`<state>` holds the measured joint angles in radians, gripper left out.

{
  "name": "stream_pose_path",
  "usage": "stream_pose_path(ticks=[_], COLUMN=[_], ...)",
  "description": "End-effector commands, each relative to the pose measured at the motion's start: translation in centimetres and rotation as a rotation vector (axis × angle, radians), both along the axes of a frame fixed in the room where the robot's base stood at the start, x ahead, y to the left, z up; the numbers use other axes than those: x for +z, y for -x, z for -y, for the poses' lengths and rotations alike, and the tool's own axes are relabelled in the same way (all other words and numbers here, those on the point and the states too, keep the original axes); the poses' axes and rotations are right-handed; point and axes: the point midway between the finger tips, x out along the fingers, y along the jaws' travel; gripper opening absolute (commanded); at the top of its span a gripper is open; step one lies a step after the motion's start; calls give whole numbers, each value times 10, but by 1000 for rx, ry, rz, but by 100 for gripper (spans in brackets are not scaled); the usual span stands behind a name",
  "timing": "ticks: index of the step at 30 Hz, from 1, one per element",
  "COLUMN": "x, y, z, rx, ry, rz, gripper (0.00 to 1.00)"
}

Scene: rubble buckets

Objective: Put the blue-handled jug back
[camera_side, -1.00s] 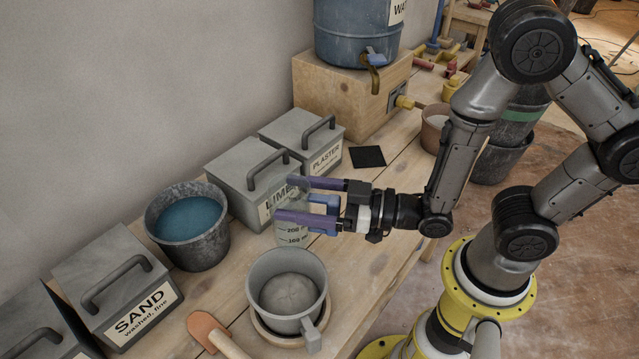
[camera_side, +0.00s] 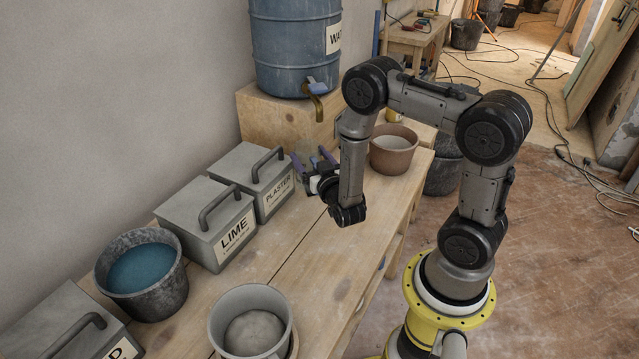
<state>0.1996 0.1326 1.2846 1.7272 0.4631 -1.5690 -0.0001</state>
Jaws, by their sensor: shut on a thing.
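The blue-handled jug (camera_side: 307,182) is a small clear vessel, mostly hidden by my gripper, so its handle and base are hard to make out. My gripper (camera_side: 313,161), with purple fingers, is shut on it. It is just right of the PLASTER bin and in front of the wooden block under the water barrel. I cannot tell whether the jug touches the bench. The black square mat seen earlier is hidden behind my gripper and arm.
The PLASTER bin (camera_side: 252,178) and LIME bin (camera_side: 206,222) stand close on the left. The blue water barrel (camera_side: 295,45) with its tap (camera_side: 316,90) is behind. A brown pot (camera_side: 393,152) is to the right. A blue-filled bucket (camera_side: 142,277) and grey pot (camera_side: 251,322) are nearer.

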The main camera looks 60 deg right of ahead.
Motion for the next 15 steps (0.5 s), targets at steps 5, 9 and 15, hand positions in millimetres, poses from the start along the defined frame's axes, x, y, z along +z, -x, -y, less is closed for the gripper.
stream_pose_path(ticks=[5,9,15], x=[7,18,8], y=[-3,-10,-14], z=[57,78,86], rx=[-116,-129,-125], ry=[2,3,1], rz=[8,8,1], gripper=[0,0,0])
